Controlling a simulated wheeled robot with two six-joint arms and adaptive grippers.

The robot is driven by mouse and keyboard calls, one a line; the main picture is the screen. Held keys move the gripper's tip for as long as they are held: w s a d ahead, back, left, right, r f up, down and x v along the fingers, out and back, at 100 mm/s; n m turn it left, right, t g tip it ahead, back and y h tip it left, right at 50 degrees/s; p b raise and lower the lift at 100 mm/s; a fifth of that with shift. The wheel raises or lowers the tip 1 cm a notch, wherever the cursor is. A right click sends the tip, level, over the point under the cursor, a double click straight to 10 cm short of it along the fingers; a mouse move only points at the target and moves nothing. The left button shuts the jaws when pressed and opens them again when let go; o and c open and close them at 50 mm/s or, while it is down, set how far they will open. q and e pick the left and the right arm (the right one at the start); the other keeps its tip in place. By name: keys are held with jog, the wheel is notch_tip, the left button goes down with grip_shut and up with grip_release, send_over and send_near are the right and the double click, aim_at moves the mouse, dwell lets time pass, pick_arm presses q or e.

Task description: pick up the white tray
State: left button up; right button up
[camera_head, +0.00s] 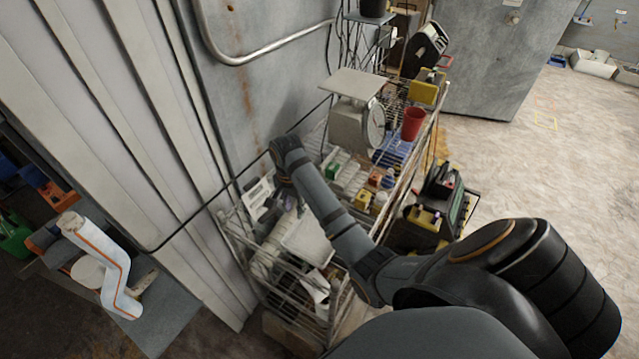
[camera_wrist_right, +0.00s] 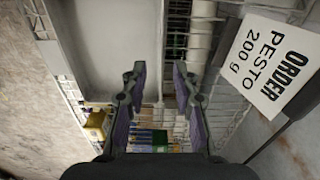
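A white tray (camera_head: 306,238) lies on the lower left end of the wire rack in the head view. A pale, flat-bottomed shape that looks like the tray (camera_wrist_right: 108,38) fills the upper left of the right wrist view. My right gripper (camera_wrist_right: 160,76) is open, with a clear gap between its fingers and nothing held. In the head view my right arm reaches over the rack, and the gripper (camera_head: 287,198) is small and partly hidden near the tray's far edge. I cannot tell whether it touches the tray. My left gripper is not in view.
A sign reading "ORDER PESTO 200 g" (camera_wrist_right: 265,62) stands close to the gripper's right side. A kitchen scale (camera_head: 355,118), a red cup (camera_head: 413,124) and small boxes occupy the wire rack. A metal wall (camera_head: 262,95) stands behind. Open floor (camera_head: 560,150) lies right.

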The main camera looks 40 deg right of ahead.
aim_at(298, 224)
jog(key=shift+w+f, duration=0.55)
jog(key=shift+f, duration=0.2)
jog(key=shift+d+f+p, duration=0.2)
jog(key=shift+f+p, duration=0.35)
jog(key=shift+p, duration=0.15)
jog(key=f, duration=0.1)
jog(key=f+p, duration=0.1)
jog(key=shift+s+d+f, duration=0.15)
jog(key=shift+s+f, duration=0.15)
jog(key=shift+f, duration=0.7)
jog(key=c, duration=0.5)
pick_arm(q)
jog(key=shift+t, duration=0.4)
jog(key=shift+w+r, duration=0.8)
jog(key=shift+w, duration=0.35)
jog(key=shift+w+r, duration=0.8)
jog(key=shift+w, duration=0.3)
pick_arm(e)
grip_shut()
